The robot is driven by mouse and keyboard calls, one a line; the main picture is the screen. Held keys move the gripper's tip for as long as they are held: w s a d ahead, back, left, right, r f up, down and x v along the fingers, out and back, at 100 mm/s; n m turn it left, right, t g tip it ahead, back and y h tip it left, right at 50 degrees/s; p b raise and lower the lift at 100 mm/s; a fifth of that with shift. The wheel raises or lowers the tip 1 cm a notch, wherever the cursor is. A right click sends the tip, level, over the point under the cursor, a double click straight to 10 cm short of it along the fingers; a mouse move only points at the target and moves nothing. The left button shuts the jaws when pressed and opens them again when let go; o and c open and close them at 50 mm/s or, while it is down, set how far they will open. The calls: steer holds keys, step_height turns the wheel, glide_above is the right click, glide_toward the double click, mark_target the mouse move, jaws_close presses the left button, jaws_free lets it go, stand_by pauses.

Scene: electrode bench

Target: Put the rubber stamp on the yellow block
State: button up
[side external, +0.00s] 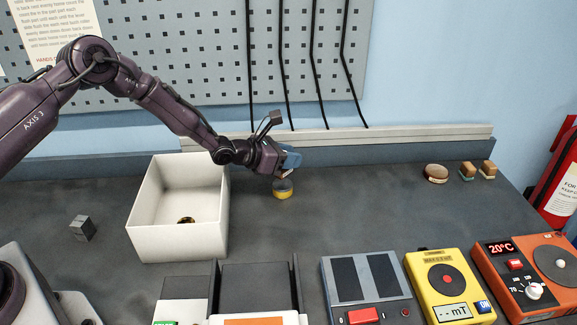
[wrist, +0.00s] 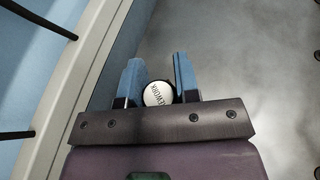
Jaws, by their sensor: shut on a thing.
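My gripper (side external: 287,162) is low over the back middle of the bench, right of the white box. Its blue fingers (wrist: 159,82) are shut on a small round thing (side external: 283,191), dark above and yellow below in the side view. In the wrist view, the round thing (wrist: 156,94) shows a white lettered face between the fingers. I cannot tell whether it touches the bench. Two small wooden pieces with pale bases (side external: 467,171) (side external: 488,170) stand at the back right; I cannot tell whether either is the rubber stamp. No plain yellow block is clear to me.
A white open box (side external: 178,245) holds a small brown round thing (side external: 186,220). A dark cube (side external: 82,229) lies left of it. A brown disc (side external: 436,173) lies back right. A yellow meter (side external: 450,287) and other devices line the front. The bench middle is clear.

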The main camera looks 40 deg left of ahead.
steer(key=shift+f, duration=1.4)
steer(key=shift+f, duration=0.15)
steer(key=o, duration=0.9)
steer(key=shift+o, duration=0.2)
